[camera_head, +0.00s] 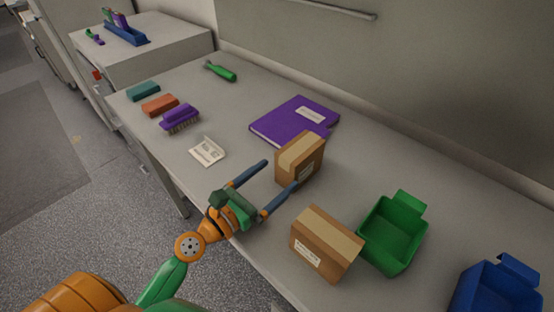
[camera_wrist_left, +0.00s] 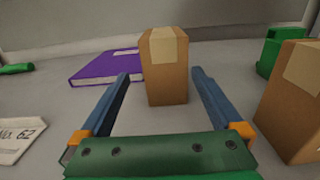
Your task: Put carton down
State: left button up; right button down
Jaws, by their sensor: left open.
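A brown carton (camera_head: 301,158) with a tan tape strip stands upright on the grey bench, beside the purple binder. It also shows in the left wrist view (camera_wrist_left: 167,75), standing on the bench top between and beyond my finger lines. My left gripper (camera_head: 280,173) is open and empty, with its fingers pointing toward this carton. In the wrist view the fingers look spread wider than the carton, and neither visibly grips it. A second brown carton (camera_head: 325,245) with a white label stands nearer the front edge, right of my gripper. My right gripper does not show.
A green bin (camera_head: 392,237) stands right of the second carton, and a blue bin (camera_head: 497,290) is at the far right. A purple binder (camera_head: 280,122), a white card (camera_head: 207,152), a purple brush (camera_head: 180,118) and a green tool (camera_head: 220,72) lie on the bench (camera_head: 235,105).

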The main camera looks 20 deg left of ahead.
aim_at(296, 163)
pick_arm(q)
jog(key=p+x, duration=0.1)
jog(key=x, duration=0.2)
jog(key=p+x, duration=0.1)
jog(key=x, duration=0.3)
jog(key=shift+s+d, duration=0.2)
jog(key=shift+d, duration=0.2)
jog(key=shift+w, duration=0.2)
jog(key=shift+c, duration=0.2)
